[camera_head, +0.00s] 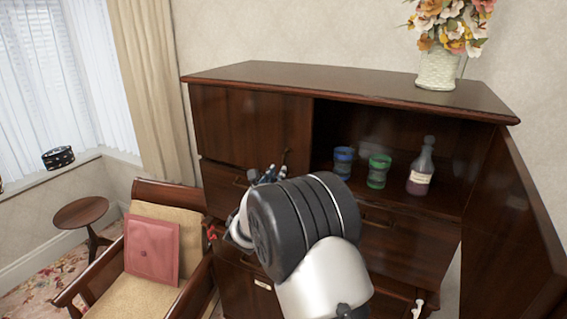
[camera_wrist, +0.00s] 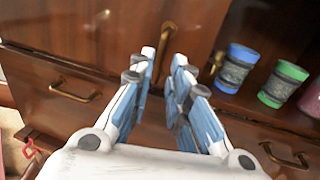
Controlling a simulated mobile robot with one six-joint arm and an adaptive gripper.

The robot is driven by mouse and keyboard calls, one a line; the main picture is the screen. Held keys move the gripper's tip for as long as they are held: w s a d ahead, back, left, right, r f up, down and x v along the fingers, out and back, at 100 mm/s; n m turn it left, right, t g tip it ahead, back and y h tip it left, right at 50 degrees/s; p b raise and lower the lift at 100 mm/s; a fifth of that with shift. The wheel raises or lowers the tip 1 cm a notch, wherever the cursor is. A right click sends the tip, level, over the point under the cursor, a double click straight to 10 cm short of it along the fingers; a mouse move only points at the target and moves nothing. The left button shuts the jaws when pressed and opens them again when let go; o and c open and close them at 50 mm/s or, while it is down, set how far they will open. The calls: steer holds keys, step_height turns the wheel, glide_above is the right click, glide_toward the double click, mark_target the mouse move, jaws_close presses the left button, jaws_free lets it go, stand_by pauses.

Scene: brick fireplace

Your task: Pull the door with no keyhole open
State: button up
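The dark wooden cabinet (camera_head: 300,80) has a left upper door (camera_head: 245,125) that is shut and a right door (camera_head: 510,235) that stands open. The left door fills the upper left of the wrist view (camera_wrist: 90,30). Its small upright handle (camera_wrist: 166,38) is near its right edge. My gripper (camera_wrist: 164,58) is open, with its fingertips just below the handle and on either side of it in the picture; I cannot tell if they touch it. In the head view my gripper (camera_head: 268,173) is partly hidden behind my wrist. I can make out no keyhole on either door.
A blue cup (camera_head: 343,161), a green cup (camera_head: 378,171) and a bottle (camera_head: 421,170) stand in the open compartment. Drawers with brass handles (camera_wrist: 75,90) lie below. A flower vase (camera_head: 437,68) stands on top. An armchair (camera_head: 155,245) is close on the left.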

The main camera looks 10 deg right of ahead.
mark_target(284, 164)
steer(key=p+x, duration=0.1)
steer(key=x, duration=0.7)
jaws_close()
stand_by(0.5)
